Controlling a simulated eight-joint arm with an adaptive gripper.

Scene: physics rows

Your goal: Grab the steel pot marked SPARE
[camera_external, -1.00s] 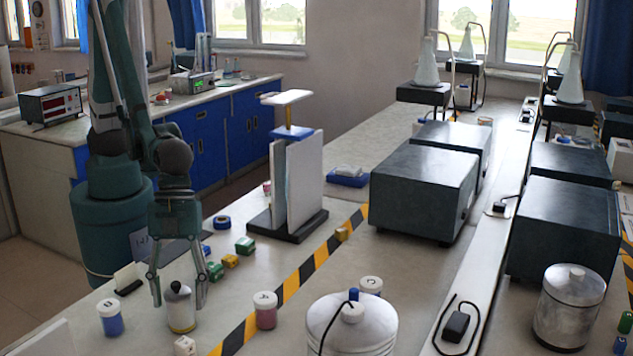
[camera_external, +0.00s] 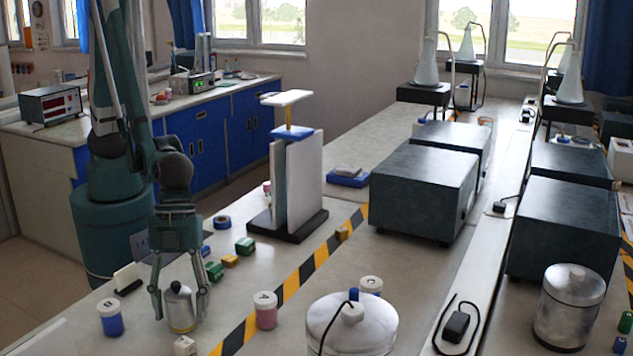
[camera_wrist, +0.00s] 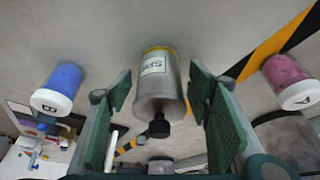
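The steel pot (camera_external: 179,309) is a small grey cylinder with a black knob and a yellow band at its foot. It stands upright on the bench at the lower left of the external view. In the wrist view the pot (camera_wrist: 157,85) shows a white label reading SPARE. My gripper (camera_external: 180,315) points down over it, with one finger on each side of the pot. In the wrist view my gripper (camera_wrist: 160,92) is open, and a gap shows between the pot and each finger pad.
A blue jar (camera_external: 110,319) with a white lid stands left of the pot, and a dark red jar (camera_external: 265,311) stands right. A small white block (camera_external: 185,345) is close in front. Green and yellow blocks (camera_external: 230,261) lie behind.

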